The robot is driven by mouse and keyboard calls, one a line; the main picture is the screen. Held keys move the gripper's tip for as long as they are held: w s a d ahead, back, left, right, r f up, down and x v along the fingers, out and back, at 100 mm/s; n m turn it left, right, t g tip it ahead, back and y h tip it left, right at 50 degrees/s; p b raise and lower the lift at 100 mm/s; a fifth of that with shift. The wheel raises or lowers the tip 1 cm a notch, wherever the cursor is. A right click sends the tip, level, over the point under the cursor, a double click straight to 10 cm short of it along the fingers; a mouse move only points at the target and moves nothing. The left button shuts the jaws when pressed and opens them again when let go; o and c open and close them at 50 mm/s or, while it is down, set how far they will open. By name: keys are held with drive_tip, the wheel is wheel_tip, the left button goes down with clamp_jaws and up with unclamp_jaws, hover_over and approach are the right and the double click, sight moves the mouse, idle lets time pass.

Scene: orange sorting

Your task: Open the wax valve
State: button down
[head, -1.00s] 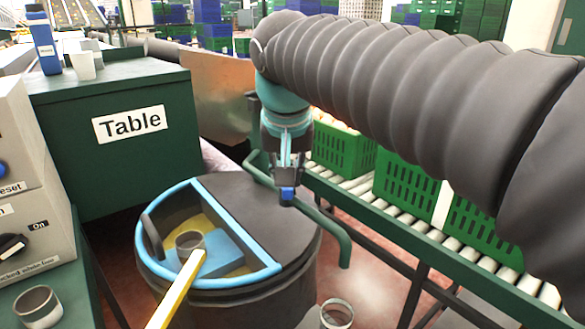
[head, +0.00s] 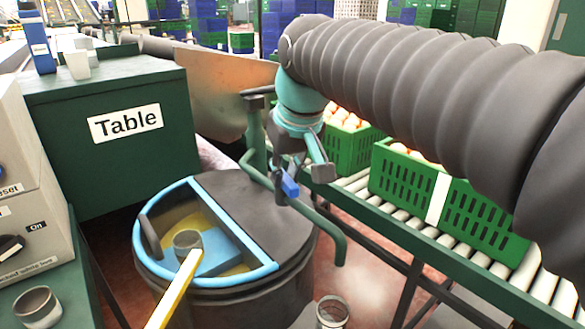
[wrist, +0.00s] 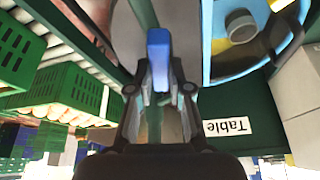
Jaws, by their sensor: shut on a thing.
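The wax valve's blue handle (head: 290,186) sits at the green pipe (head: 326,228) beside the round dark barrel (head: 235,205). It also shows in the wrist view (wrist: 158,55) between the two fingers. My gripper (head: 287,174) is shut on the blue handle and comes down on it at a slant from the upper right. The fingers show on both sides of the handle in the wrist view (wrist: 159,92). The valve body under the handle is mostly hidden.
The barrel has a blue-rimmed opening with a yellow-handled ladle (head: 178,285) in it. Green crates (head: 407,180) of oranges stand on a roller conveyor (head: 440,235) at the right. A green table (head: 80,165) is at the left. A metal cup (head: 333,311) is in front.

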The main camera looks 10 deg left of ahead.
drive_tip(key=c, duration=1.1)
unclamp_jaws()
drive_tip(key=v, duration=1.2)
